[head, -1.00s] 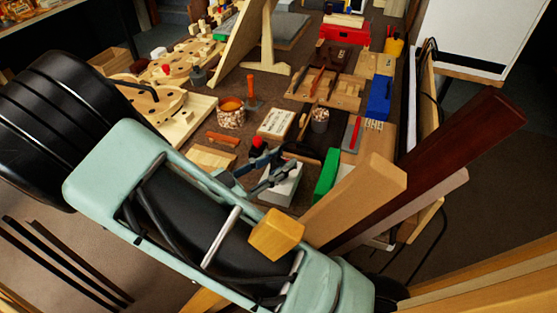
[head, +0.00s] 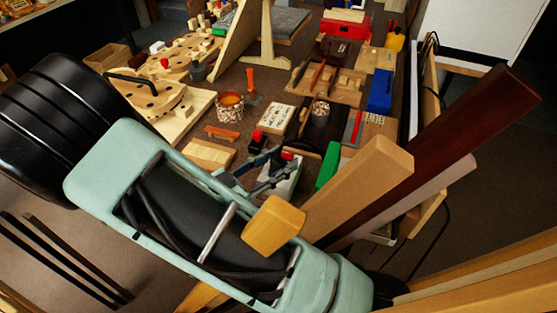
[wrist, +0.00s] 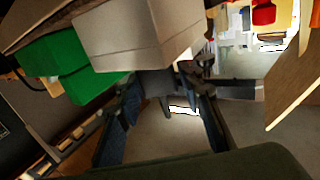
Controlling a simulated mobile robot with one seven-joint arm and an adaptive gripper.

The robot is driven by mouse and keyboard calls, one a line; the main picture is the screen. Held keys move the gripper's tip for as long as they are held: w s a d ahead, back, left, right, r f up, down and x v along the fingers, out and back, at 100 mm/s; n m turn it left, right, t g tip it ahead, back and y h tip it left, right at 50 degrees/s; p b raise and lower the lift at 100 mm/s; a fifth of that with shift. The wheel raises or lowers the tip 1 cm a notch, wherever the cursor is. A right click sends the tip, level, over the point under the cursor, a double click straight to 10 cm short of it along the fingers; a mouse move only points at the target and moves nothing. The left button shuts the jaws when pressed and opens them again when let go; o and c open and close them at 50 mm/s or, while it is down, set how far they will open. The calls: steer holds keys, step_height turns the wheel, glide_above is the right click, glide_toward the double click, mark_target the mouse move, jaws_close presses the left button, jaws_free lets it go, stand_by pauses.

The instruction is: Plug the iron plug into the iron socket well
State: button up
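My gripper (head: 262,176) has dark blue-grey fingers and is low over the bench's near end, beside a white box (head: 288,183). In the wrist view my gripper (wrist: 168,122) has its two fingers spread apart, with floor and a small bright patch showing between them. A pale box (wrist: 140,35) is just beyond the fingertips. A small dark grey shape lies near the fingertips, and I cannot tell what it is. I cannot identify the iron plug or the iron socket well for certain. A small red piece (head: 287,155) shows at the white box.
A green block (head: 328,165) stands right of the white box; it also shows in the wrist view (wrist: 70,65). Long wooden boards (head: 365,185) rise close on the right. A red-topped dark item (head: 257,142), a cup (head: 229,106) and an orange-handled tool (head: 251,85) stand behind.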

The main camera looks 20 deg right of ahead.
steer(key=shift+o, duration=1.3)
steer(key=v, duration=1.2)
